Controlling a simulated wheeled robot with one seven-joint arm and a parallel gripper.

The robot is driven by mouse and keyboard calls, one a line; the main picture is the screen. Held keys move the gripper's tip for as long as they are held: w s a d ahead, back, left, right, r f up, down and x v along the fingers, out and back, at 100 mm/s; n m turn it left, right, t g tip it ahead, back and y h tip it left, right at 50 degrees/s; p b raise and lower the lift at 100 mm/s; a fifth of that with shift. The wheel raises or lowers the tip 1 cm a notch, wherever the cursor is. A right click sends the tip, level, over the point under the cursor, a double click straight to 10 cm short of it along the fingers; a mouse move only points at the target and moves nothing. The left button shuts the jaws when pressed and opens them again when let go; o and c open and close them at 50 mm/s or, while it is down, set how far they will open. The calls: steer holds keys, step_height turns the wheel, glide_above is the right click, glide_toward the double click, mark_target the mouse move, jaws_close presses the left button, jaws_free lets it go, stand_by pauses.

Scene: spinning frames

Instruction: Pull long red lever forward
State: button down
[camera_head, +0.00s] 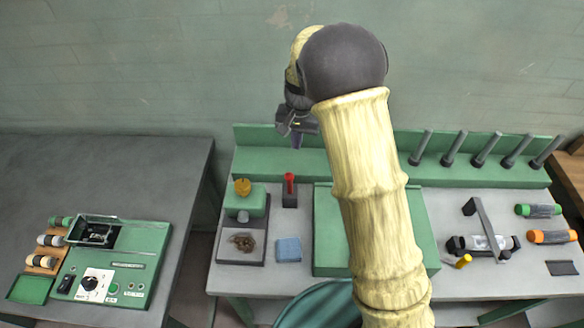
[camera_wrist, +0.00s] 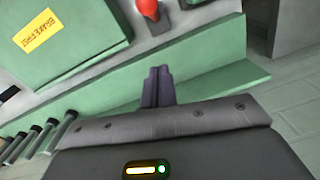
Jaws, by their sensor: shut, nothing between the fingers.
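The red lever (camera_head: 290,183) stands upright on a dark base on the right workbench, between a green device and a large green box. In the wrist view its rounded red top (camera_wrist: 148,8) shows at the upper edge, cut off by the frame. My gripper (camera_head: 297,141) hangs above and behind the lever, near the bench's green back panel, with its fingers pointing down. In the wrist view the purple fingers of my gripper (camera_wrist: 157,86) are together with nothing between them. They are apart from the lever.
The green box (camera_head: 328,235) lies right of the lever; a yellow label (camera_wrist: 34,31) on it appears to read "BRAKE FIRST". A green device with a yellow knob (camera_head: 242,187) is at the left. A blue block (camera_head: 289,249) lies in front. Several dark pegs (camera_head: 486,149) line the back right.

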mark_target(290, 186)
steer(key=s+f+p, duration=0.1)
steer(key=f, duration=0.1)
steer(key=s+f+p, duration=0.1)
steer(key=f, duration=0.2)
steer(key=s+a+f+p, duration=0.1)
steer(key=f+p, duration=0.1)
steer(key=f, duration=0.1)
steer(key=shift+s+a, duration=0.1)
steer(key=shift+s, duration=0.2)
steer(key=shift+f, duration=0.15)
steer(key=shift+b, duration=0.3)
